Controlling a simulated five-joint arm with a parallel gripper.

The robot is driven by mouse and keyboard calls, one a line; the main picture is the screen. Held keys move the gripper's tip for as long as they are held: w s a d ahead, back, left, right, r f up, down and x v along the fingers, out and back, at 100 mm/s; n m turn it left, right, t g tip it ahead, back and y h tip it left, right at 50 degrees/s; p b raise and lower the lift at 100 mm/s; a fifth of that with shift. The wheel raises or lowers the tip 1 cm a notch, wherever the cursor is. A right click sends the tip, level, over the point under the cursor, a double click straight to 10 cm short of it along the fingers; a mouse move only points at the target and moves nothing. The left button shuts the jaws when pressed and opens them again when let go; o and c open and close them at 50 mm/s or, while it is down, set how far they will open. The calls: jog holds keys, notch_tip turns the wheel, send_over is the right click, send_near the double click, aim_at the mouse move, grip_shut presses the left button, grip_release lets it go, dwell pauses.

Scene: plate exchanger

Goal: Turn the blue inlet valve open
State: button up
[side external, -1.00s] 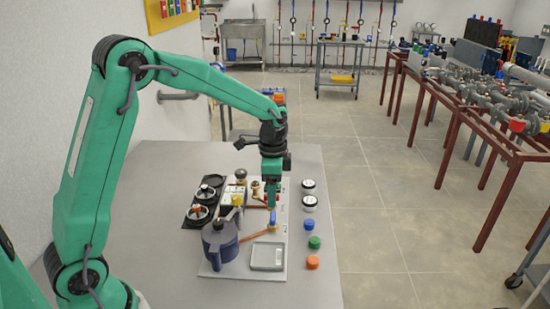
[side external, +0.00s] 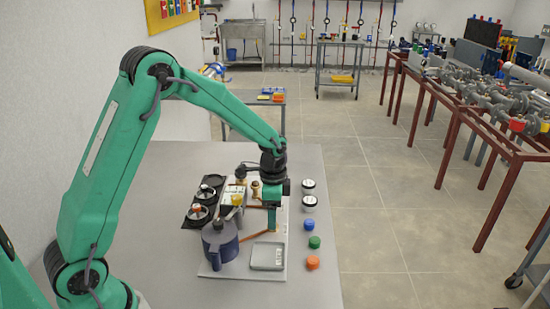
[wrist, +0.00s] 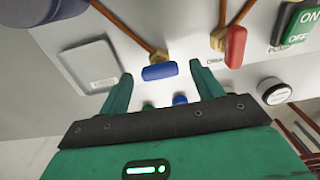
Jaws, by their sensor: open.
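The blue valve handle (wrist: 159,71) is a short bar at the end of a copper pipe on the light panel (wrist: 180,20). In the wrist view it lies between the two green fingertips of my gripper (wrist: 160,69), with a gap on each side. My gripper is open and holds nothing. In the side view my gripper (side external: 271,222) points down over the panel, and the blue handle cannot be made out there. A red valve handle (wrist: 235,46) on another copper pipe is to the right of my right finger.
A grey tray (side external: 267,256) and a dark blue pot (side external: 220,243) are nearby on the panel. Blue (side external: 309,224), green (side external: 314,242) and orange (side external: 313,262) caps stand on the right. A green ON/OFF pump switch (wrist: 297,28) is past the red handle.

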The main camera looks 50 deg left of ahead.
jog(key=shift+f, duration=0.15)
jog(key=shift+c, duration=0.3)
jog(key=c, duration=0.9)
